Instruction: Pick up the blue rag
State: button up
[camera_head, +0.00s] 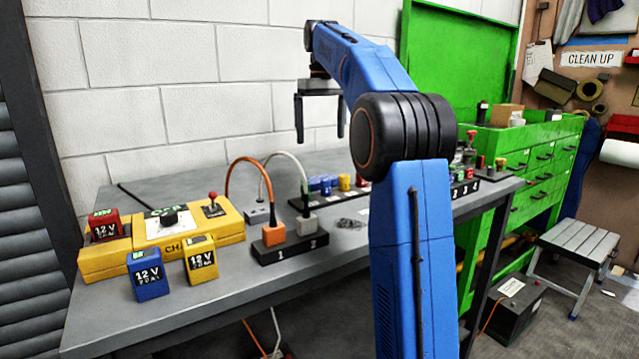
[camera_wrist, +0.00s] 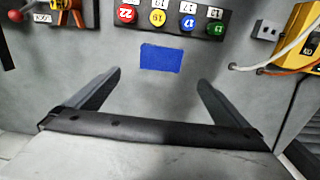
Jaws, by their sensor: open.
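A flat blue rectangle, which looks like the blue rag (camera_wrist: 160,57), lies on the grey bench top in the wrist view. It is a little beyond my fingertips and roughly centred between them, not touched by either. I cannot make it out in the head view, where my arm covers part of the bench. My gripper (camera_head: 320,138) hangs above the bench, fingers pointing down, apart and empty. The wrist view also shows its two fingers (camera_wrist: 159,78) spread wide.
A black rack with coloured round pieces (camera_wrist: 172,17) stands close behind the rag. A yellow charger (camera_head: 165,240), 12 V batteries (camera_head: 148,275) and a dark block with cable plugs (camera_head: 290,245) occupy the bench's left and middle. A green cabinet (camera_head: 540,165) stands right.

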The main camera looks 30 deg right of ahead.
notch_tip(320, 180, down, 8)
jog(key=shift+f, duration=0.1)
jog(key=shift+s+a+f, duration=0.1)
jog(key=shift+f, duration=1.25)
jog(key=shift+s+a+f, duration=0.1)
jog(key=shift+f, duration=1.25)
jog(key=c, duration=0.9)
